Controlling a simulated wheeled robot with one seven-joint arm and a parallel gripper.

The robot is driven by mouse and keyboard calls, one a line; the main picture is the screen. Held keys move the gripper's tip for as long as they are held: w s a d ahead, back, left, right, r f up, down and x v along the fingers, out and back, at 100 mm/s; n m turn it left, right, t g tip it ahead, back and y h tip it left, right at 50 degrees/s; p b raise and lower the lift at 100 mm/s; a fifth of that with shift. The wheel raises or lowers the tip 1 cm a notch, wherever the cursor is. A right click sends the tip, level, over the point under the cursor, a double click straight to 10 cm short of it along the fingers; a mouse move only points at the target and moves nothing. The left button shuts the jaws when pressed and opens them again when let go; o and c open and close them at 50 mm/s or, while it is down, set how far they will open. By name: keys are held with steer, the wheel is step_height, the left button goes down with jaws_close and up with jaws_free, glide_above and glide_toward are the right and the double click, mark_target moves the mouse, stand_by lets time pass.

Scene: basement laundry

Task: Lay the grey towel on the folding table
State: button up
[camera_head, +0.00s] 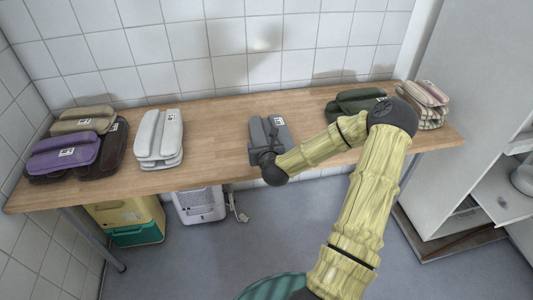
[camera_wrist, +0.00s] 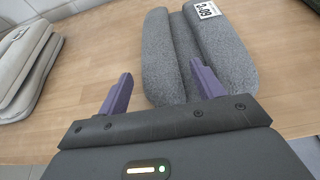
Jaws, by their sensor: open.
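The grey towel (camera_head: 268,128) is folded, with a white tag, and lies on the wooden folding table (camera_head: 215,120) near its front middle. It also shows in the wrist view (camera_wrist: 205,45), with the tag reading 2-09. My gripper (camera_head: 262,160) is at the towel's near end, above the table's front edge. In the wrist view, my gripper (camera_wrist: 160,88) is open. Its right purple finger overlaps the towel in the picture; its left finger stands left of the towel. Nothing is clearly held, and I cannot tell whether the fingers touch the towel.
A white folded towel (camera_head: 160,135) lies to the left, and purple (camera_head: 62,155), tan and dark brown ones lie at the far left. A dark green one (camera_head: 345,105) and a checked stack (camera_head: 432,112) are at the right. Bare table separates the grey towel from the white one.

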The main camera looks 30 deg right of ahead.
steer(key=v, duration=0.9)
steer(key=shift+s+p, duration=0.15)
steer(key=shift+p, duration=0.15)
steer(key=shift+a, duration=0.1)
steer(key=s+a+f+n+g+y, duration=0.2)
steer(key=a+n, duration=0.4)
steer(key=n, duration=0.3)
steer(key=s+a+f+n+g+y, duration=0.1)
steer(key=a+f+n+g+y, duration=0.3)
steer(key=n, duration=0.6)
steer(key=s+a+r+n+g+h, duration=0.1)
steer(key=s+r+n, duration=0.4)
steer(key=n, duration=0.5)
steer(key=s+a+r+n+g+h, duration=0.1)
steer(key=s+a+r+n+g, duration=0.2)
steer(key=s+r+n, duration=0.3)
steer(key=s+n, duration=0.2)
steer(key=n, duration=0.2)
steer(key=shift+s+a, duration=0.25)
steer(key=shift+a, duration=0.05)
